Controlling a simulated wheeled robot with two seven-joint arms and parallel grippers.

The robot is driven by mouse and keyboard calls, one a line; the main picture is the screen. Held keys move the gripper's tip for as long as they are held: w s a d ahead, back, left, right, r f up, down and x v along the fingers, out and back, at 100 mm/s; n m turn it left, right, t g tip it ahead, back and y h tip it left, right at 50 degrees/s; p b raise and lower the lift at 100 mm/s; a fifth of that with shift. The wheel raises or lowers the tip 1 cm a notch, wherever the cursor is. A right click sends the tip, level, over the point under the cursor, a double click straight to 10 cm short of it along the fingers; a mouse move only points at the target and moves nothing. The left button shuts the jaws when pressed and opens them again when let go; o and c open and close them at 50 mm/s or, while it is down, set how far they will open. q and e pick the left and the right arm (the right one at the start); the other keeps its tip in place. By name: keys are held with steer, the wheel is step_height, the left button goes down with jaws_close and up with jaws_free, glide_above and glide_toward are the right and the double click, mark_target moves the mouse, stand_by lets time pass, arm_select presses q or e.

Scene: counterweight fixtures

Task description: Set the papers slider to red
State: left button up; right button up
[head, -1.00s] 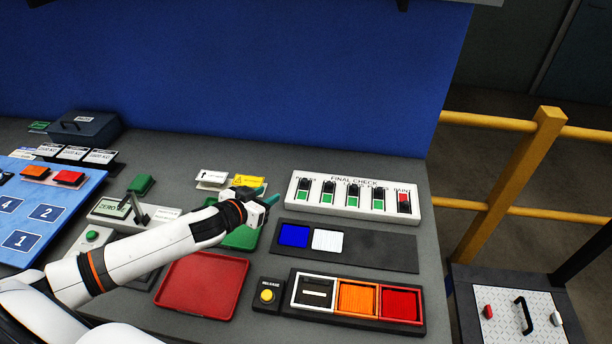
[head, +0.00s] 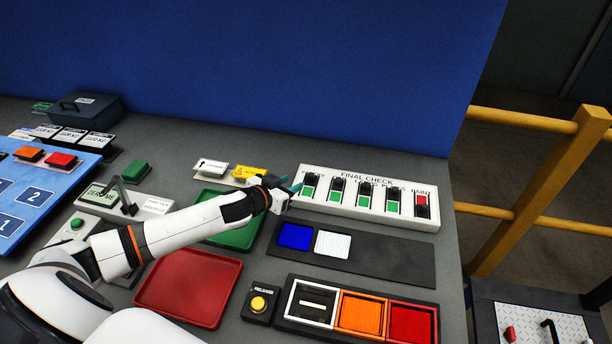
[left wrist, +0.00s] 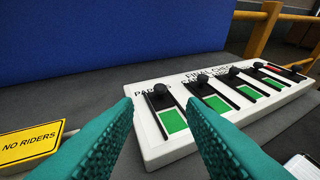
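The white FINAL CHECK panel (head: 352,210) lies on the grey bench with a row of sliders. The papers slider (head: 309,188) is its leftmost one; in the left wrist view its black knob (left wrist: 158,91) is at the far end of the slot and green (left wrist: 172,121) shows at the near end. My left gripper (head: 293,190) is at the panel's left end, close to this slider. In the left wrist view its teal fingers (left wrist: 166,125) are wide apart with nothing between them; the knob appears beyond them, framed by the gap. My right gripper is not in view.
The paint slider (head: 421,206) shows red, with its knob at the near end; the other sliders show green. A yellow NO RIDERS sign (left wrist: 32,143) stands left of the fingers. A dark strip with blue and white blocks (head: 385,255) lies in front of the panel.

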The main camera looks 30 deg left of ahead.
mark_target(310, 175)
arm_select(q)
steer(key=x, duration=0.8)
steer(key=shift+w+f+p, duration=0.1)
steer(key=shift+w+p, duration=0.15)
steer(key=shift+p, duration=0.1)
jaws_close()
